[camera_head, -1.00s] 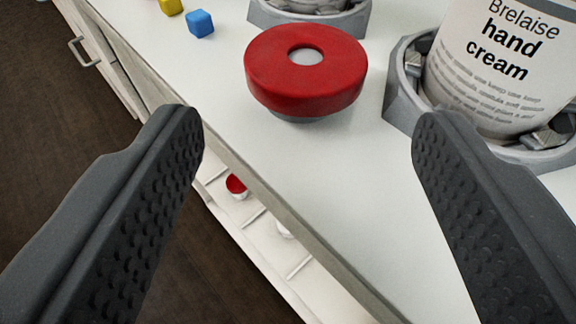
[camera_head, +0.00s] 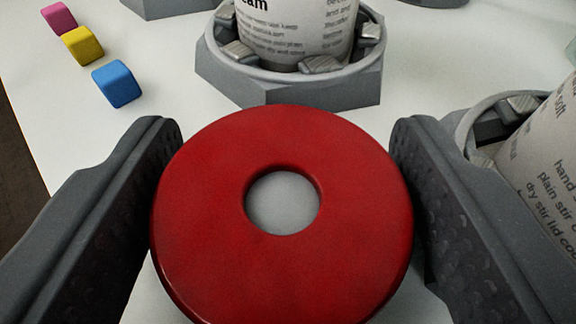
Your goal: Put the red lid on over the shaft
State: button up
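The red lid (camera_head: 190,230) is a thick round disc with a round hole in its middle. A pale grey surface (camera_head: 282,203) shows through the hole. The lid lies between the two fingers of my gripper (camera_head: 282,215), which stand on its left and right sides. The fingers are spread wide and very close to the lid's rim; whether they touch it is not clear. What the lid rests on is hidden beneath it. I cannot make out the shaft for certain.
A grey holder (camera_head: 290,92) with a labelled cream jar (camera_head: 300,35) stands behind the lid. Another labelled jar (camera_head: 548,165) sits in a holder at the right. Blue (camera_head: 117,84), yellow (camera_head: 82,46) and pink (camera_head: 59,18) blocks lie at the upper left on the white counter (camera_head: 150,150).

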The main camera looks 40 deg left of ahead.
jog(key=c, duration=0.4)
jog(key=shift+c, duration=0.2)
jog(key=shift+r, duration=0.15)
jog(key=shift+r+p, duration=1.15)
jog(key=shift+p, duration=0.2)
